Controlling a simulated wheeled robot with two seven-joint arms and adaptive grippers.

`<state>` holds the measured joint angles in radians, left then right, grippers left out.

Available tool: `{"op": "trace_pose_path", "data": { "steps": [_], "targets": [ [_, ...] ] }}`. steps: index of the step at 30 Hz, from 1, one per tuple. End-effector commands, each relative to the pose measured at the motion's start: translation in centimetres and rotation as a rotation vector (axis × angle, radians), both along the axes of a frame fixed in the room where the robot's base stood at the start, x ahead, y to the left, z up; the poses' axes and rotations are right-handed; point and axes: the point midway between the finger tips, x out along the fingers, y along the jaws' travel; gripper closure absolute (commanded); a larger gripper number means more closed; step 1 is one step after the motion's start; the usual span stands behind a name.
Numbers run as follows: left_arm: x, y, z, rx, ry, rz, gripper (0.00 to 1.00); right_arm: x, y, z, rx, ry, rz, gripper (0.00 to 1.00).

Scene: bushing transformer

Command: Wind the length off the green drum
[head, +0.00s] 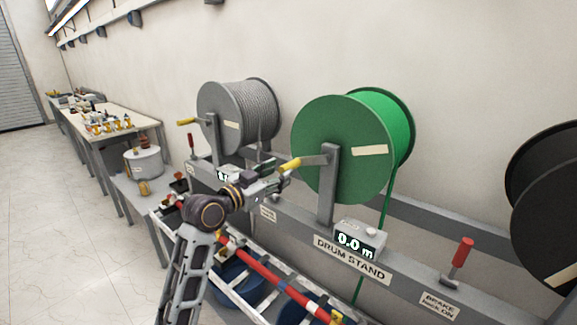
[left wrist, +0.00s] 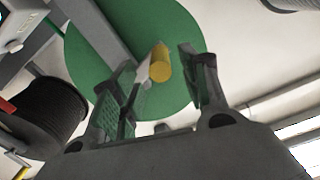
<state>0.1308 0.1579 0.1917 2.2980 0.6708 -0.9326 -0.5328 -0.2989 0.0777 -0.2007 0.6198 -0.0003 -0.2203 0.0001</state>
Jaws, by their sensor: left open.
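The green drum (head: 335,135) hangs on the drum stand (head: 327,190) in the middle of the head view, with a green strand (head: 387,210) hanging down from its right side. Its crank has a yellow handle (head: 290,164) pointing left. My left gripper (head: 279,177) is close beside this handle, just below and left of it. In the left wrist view the open fingers (left wrist: 160,90) stand on either side of the yellow handle (left wrist: 160,64), with the green drum (left wrist: 100,50) behind. Whether a finger touches the handle, I cannot tell. A counter (head: 360,240) below the drum reads 0.0 m. My right gripper is not in view.
A grey drum (head: 238,110) stands to the left and a black drum (head: 548,200) to the right. A red-handled brake lever (head: 462,252) rises from the stand's front rail. Blue bins (head: 237,280) sit below. A workbench (head: 100,120) stands at far left; the floor there is clear.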

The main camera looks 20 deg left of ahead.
Motion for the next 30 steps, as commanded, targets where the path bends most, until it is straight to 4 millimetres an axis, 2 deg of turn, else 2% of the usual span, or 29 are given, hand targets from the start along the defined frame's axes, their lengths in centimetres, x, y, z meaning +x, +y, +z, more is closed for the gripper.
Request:
{"op": "trace_pose_path", "data": {
  "steps": [5, 15, 28, 30],
  "targets": [
    [2.0, -0.6, 0.2, -0.003, -0.001, 0.0, 0.55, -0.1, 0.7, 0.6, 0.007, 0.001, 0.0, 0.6],
    [4.7, -1.5, 0.1, -0.001, -0.001, 0.0, 0.55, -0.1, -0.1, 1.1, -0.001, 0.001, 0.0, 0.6],
    [5.2, -1.7, 0.0, 0.0, 0.0, 0.0, 0.55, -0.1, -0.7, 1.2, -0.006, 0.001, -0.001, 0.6],
    [5.2, -1.7, 0.0, 0.0, 0.0, 0.0, 0.61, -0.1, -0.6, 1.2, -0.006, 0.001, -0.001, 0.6]
  ]
}}
